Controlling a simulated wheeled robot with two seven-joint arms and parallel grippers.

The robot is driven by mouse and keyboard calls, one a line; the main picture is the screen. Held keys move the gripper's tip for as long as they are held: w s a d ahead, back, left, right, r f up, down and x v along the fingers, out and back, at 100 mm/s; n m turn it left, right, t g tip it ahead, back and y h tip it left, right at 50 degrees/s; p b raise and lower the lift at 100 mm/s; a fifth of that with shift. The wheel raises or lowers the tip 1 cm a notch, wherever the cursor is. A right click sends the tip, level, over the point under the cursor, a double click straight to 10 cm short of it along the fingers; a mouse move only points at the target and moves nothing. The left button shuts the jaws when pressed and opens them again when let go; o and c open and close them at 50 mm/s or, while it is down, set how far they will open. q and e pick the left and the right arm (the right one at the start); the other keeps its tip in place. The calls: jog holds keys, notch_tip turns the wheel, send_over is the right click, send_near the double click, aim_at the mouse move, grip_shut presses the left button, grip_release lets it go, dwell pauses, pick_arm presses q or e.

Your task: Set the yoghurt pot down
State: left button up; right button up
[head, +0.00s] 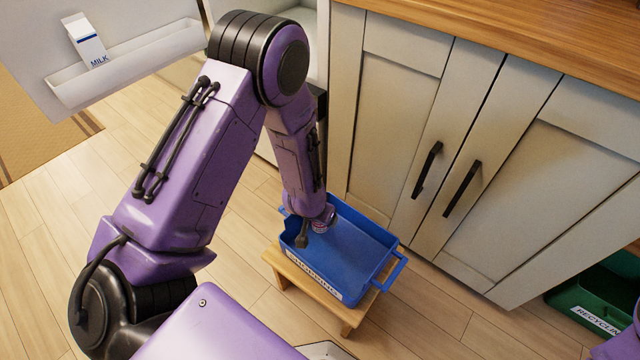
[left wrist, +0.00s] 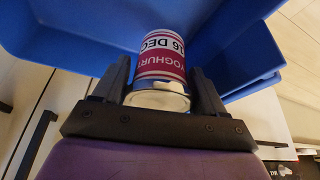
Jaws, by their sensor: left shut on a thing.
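The yoghurt pot (left wrist: 163,60) is white with a dark red label reading YOGHURT and a DEC date. My left gripper (head: 318,226) is shut on it, one finger on each side in the left wrist view (left wrist: 160,82). In the head view the gripper points down at the left end of a blue crate (head: 357,255), and only a small part of the pot shows beneath my wrist. I cannot tell whether the pot touches the crate floor. My right gripper is out of view.
The crate, with a white label on its front, stands on a low wooden stool (head: 347,318). Cream cupboards (head: 400,130) stand close behind it. A green recycling bin (head: 600,300) is at the right. A milk carton (head: 87,42) sits in a door shelf (head: 130,65) at the upper left.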

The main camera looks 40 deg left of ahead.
aim_at(320, 226)
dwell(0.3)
pick_arm(q)
jog(key=shift+p, duration=0.45)
notch_tip(320, 226, down, 5)
jog(key=b, duration=0.3)
jog(key=shift+f, duration=0.2)
jog(key=shift+s+f+b, duration=0.1)
jog(key=shift+f+b, duration=0.25)
jog(key=shift+f, duration=0.3)
jog(key=shift+f, duration=0.2)
jog(key=o, duration=1.2)
